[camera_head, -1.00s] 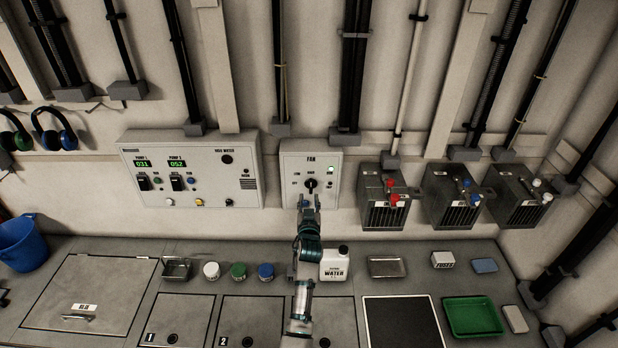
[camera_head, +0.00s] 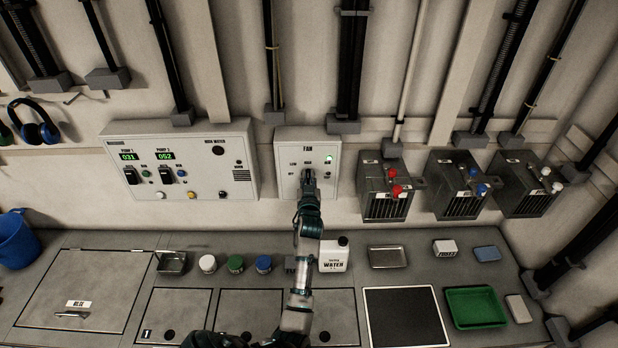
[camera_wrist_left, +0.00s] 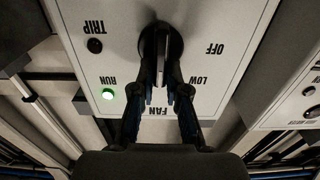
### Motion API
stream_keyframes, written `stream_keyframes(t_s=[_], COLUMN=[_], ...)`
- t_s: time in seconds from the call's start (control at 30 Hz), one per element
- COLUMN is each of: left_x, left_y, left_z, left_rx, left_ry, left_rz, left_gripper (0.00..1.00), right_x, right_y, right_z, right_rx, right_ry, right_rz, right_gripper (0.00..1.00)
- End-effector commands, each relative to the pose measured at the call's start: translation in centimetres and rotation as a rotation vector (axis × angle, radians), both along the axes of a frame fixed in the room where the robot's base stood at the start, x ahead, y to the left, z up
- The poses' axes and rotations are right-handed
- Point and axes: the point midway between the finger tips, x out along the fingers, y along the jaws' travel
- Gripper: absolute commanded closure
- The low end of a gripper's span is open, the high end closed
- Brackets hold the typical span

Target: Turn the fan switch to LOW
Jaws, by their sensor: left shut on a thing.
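The fan box (camera_head: 326,186) is a pale panel on the wall in the head view. Its black rotary fan switch (camera_wrist_left: 150,38) shows at the top of the left wrist view, where the panel appears upside down. The LOW label (camera_wrist_left: 206,83) and OFF label (camera_wrist_left: 214,48) are right of the switch there. My left gripper (camera_head: 308,174) (camera_wrist_left: 165,78) is shut on the switch's raised handle, one finger on each side. The handle looks roughly upright in the wrist view; its exact setting is hard to tell. The green RUN lamp (camera_wrist_left: 108,94) is lit. My right gripper is not seen.
The pump panel (camera_head: 203,188) is on the wall left of the fan box. Metal boxes with coloured knobs (camera_head: 384,205) hang to its right. Below, the worktop holds a white water container (camera_head: 333,258), several small jars and a green tray (camera_head: 474,306).

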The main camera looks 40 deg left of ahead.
Motion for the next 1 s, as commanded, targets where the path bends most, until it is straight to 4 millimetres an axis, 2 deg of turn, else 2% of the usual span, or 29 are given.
stream_keyframes(t_s=[0.37, 1.0], left_x=[0.14, -0.37], left_y=[-0.1, 0.48], left_z=[-0.05, -0.28], left_rx=[-0.059, -0.44], left_ry=[-0.05, -0.37], left_rz=[-0.005, -0.006], left_gripper=[1.0, 1.0], right_x=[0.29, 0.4], right_y=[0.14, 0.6], right_z=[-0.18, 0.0], right_rx=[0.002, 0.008], right_ry=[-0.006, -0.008], right_rz=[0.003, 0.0], right_gripper=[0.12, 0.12])
